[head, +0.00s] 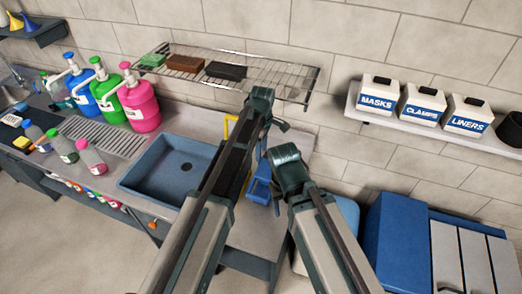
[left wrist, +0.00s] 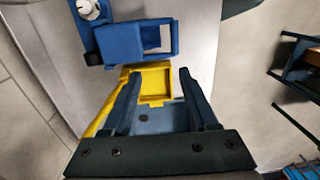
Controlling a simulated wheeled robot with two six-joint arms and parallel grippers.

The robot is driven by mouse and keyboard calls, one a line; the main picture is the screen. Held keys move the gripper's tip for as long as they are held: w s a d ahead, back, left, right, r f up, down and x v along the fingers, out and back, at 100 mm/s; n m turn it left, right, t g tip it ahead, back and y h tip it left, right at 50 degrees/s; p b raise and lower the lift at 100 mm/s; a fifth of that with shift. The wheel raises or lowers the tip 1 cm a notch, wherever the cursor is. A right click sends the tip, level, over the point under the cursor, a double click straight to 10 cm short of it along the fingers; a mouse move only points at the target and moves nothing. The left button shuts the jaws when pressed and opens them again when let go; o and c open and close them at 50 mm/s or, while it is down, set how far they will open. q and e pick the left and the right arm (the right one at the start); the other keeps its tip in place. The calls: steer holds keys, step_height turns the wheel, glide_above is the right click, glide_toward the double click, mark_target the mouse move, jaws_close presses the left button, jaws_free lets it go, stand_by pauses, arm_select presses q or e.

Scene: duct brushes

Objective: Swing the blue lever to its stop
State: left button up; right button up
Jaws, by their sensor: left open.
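The blue lever (head: 261,186) shows between my two arms in the head view, partly hidden. In the left wrist view it is a blue piece with a square opening (left wrist: 125,42), just beyond my fingertips. A yellow frame-like piece (left wrist: 155,80) lies beside it, and its edge shows left of my left arm in the head view (head: 230,124). My left gripper (left wrist: 160,76) is open, its fingers either side of part of the yellow piece; whether they touch it I cannot tell. It is apart from the blue lever. My right gripper is hidden in the head view.
A blue sink (head: 180,165) is set in the counter to the left. A wire rack (head: 285,76) with blocks hangs on the wall behind. Several pump bottles (head: 140,103) stand at the left. Labelled boxes (head: 420,103) sit on a shelf at the right, above a blue bin (head: 395,235).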

arm_select(q)
step_height(320, 180, up, 3)
steer(key=shift+f+p, duration=0.1)
steer(key=shift+p, duration=0.7)
arm_select(e)
step_height(320, 180, up, 3)
steer(key=shift+f, duration=0.1)
